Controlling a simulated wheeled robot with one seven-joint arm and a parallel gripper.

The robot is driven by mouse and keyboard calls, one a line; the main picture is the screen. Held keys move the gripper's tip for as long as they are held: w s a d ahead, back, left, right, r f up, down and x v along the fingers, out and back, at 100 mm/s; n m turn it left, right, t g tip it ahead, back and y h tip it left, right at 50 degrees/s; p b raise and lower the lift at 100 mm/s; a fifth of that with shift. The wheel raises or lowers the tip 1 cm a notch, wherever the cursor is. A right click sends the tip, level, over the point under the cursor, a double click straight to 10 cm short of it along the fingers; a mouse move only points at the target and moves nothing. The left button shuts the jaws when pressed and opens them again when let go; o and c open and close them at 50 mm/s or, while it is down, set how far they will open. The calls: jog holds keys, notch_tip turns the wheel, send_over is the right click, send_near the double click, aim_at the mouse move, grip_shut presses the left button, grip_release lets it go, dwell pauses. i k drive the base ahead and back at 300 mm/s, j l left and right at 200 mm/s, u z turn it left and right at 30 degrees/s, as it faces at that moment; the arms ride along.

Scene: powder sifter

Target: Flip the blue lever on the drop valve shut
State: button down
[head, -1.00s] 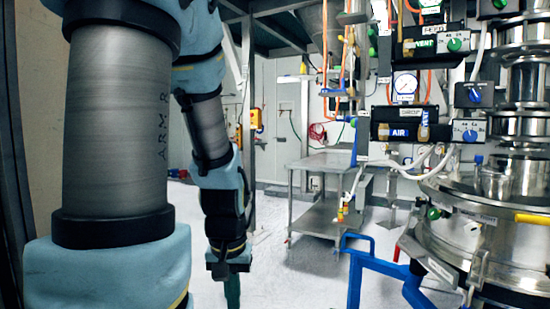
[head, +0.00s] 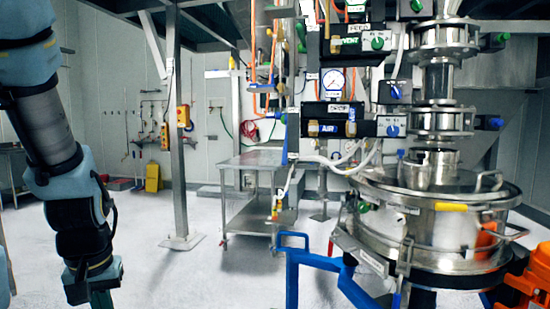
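A black valve box (head: 338,108) on the sifter's frame carries a small label that seems to read DROP, though it is blurred. My gripper (head: 101,299) hangs low at the left end of my arm, far from the valve. Only a dark green piece shows at the bottom edge; its fingertips are out of frame.
The steel sifter drum (head: 430,215) stands at the right, with an orange machine part (head: 525,285) beside it. A blue tubular frame (head: 318,262) stands in front. A steel table (head: 250,160) is behind it. White floor is open between my arm and the table.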

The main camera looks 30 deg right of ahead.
aim_at(284, 119)
jog(key=i+j, duration=0.15)
jog(key=i, duration=0.25)
jog(key=i+j, duration=0.15)
jog(key=i, duration=0.25)
jog(key=i+j, duration=0.1)
jog(key=i, duration=0.3)
